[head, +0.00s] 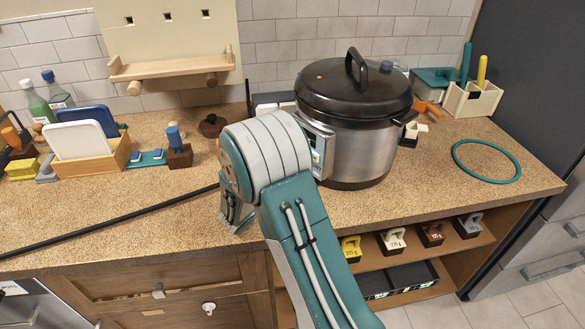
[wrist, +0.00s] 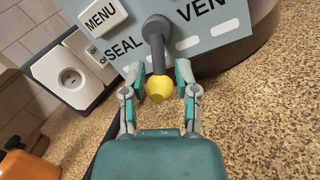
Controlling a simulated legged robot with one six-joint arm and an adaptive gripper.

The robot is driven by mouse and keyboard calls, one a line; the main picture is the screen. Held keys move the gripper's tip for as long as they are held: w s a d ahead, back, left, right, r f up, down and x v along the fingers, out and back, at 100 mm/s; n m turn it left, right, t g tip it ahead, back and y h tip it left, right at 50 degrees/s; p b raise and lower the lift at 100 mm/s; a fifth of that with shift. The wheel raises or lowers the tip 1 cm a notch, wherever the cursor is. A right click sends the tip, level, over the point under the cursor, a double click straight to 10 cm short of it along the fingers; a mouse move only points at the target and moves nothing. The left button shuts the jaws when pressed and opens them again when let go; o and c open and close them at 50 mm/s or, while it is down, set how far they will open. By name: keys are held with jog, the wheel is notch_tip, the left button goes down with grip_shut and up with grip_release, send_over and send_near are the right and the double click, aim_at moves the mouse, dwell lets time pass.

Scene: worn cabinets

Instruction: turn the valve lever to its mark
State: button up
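The valve lever (wrist: 157,55) is a dark grey bar with a yellow ball end, on a light blue panel (wrist: 205,25) in the wrist view. It hangs from a round pivot and points down in the picture, between the word SEAL and a partly cut-off word VEN. My gripper (wrist: 160,76) is open, one finger on each side of the lever near the ball, with small gaps visible. The panel appears to belong to the pressure cooker (head: 355,130) in the head view. There my arm covers the lever and most of my gripper.
On the counter, a wooden rack (head: 115,155) stands at left, a teal ring (head: 487,142) lies at right. A black rod or cable (head: 110,222) crosses the counter.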

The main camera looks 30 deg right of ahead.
jog(key=shift+a+r, duration=0.1)
jog(key=shift+r, duration=0.05)
notch_tip(320, 180, up, 10)
dwell(0.6)
jog(key=shift+w, duration=0.1)
